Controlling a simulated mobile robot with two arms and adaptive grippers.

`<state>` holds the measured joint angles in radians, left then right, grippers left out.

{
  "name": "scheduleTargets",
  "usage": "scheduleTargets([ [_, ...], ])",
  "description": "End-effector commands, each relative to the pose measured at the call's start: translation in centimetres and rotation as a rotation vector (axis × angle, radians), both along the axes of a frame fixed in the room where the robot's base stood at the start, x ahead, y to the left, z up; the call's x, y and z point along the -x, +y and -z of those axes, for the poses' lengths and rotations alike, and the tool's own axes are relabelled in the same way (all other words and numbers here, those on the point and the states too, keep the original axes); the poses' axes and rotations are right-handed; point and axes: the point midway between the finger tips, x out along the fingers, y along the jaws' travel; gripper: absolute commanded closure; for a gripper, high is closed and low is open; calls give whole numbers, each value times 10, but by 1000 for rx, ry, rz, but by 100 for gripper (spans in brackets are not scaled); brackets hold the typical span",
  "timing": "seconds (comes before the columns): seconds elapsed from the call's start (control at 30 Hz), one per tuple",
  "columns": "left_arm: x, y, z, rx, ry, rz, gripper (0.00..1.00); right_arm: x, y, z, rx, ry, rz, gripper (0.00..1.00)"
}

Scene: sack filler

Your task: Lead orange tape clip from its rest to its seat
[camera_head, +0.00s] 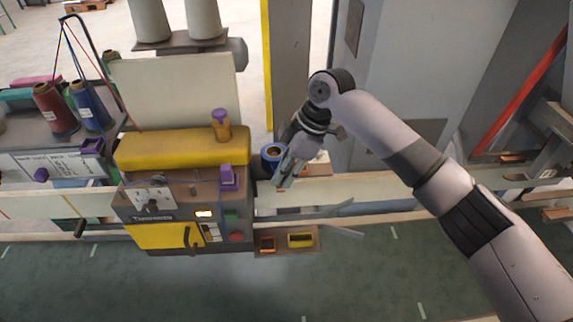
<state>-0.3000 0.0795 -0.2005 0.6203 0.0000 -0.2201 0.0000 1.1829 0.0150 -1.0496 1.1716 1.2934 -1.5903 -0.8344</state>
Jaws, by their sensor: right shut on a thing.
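My right gripper (284,178) reaches down from the right to just right of the sewing machine, beside a blue spool. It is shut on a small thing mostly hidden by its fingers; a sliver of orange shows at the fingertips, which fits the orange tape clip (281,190). A low brown shelf (285,249) at the front of the machine carries an orange-edged dark piece (267,244) on the left and a yellow-edged one (300,240) on the right. I cannot tell whether these are holders or clips. My left gripper is out of view.
The yellow and grey machine (183,150) stands directly left of my gripper. The blue-topped spool (272,153) is close to it. A pale rail (390,190) runs across behind the shelf. Thread cones (88,103) stand at left. The green floor in front is clear.

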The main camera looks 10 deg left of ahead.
Motion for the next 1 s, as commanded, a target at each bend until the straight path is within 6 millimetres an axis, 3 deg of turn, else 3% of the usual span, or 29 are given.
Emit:
scheduleTargets([
  [1.0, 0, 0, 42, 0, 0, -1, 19, 48, 12, 54, 0, -1, -1, 100],
])
